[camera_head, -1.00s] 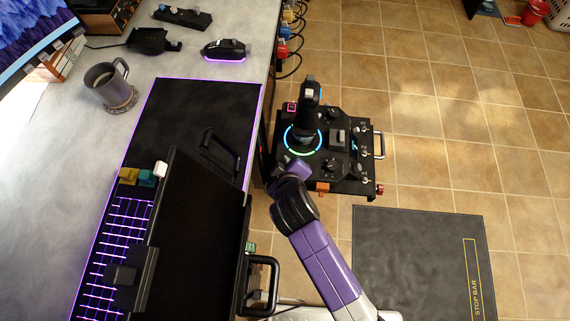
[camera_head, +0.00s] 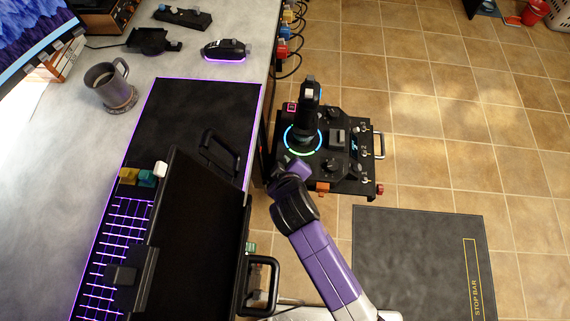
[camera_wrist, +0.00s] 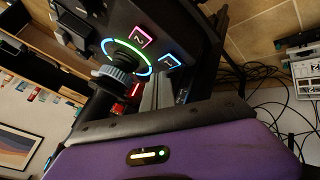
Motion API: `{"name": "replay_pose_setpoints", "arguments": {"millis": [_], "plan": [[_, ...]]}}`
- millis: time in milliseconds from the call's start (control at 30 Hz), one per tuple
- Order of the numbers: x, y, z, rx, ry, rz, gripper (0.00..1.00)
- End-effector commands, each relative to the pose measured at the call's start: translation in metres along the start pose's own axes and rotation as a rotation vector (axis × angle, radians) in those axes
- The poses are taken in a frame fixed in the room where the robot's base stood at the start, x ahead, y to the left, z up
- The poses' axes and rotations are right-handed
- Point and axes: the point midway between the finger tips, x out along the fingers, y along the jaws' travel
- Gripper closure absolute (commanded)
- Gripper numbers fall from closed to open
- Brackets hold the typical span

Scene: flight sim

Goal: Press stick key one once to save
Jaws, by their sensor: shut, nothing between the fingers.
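The black stick panel (camera_head: 345,178) is right of the desk, with an upright black joystick (camera_head: 307,112) inside a lit ring (camera_head: 287,139). A pink-lit key (camera_head: 291,107) sits at the panel's far left corner. In the wrist view, the pink-lit key (camera_wrist: 142,36) and a blue-lit key (camera_wrist: 169,60) sit side by side by the ring; I cannot read their marks surely. My gripper (camera_head: 290,165) is shut and empty, low at the panel's near left side. In the wrist view, its fingers (camera_wrist: 158,92) point towards the blue-lit key; contact cannot be told.
The desk edge and a black case handle (camera_head: 262,285) lie close left of my arm. Knobs, toggles and an orange block (camera_head: 322,187) sit on the panel. Cables hang along the desk's side. The tiled floor right of the panel is open, with a dark mat (camera_head: 415,255).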

Motion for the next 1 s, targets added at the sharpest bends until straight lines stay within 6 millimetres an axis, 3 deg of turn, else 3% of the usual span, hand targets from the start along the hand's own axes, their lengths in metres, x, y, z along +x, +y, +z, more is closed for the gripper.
{"name": "replay_pose_setpoints", "arguments": {"millis": [1000], "plan": [[0.008, -0.0057, 0.0058, 0.0, 0.0, 0.0, 1.0]]}}
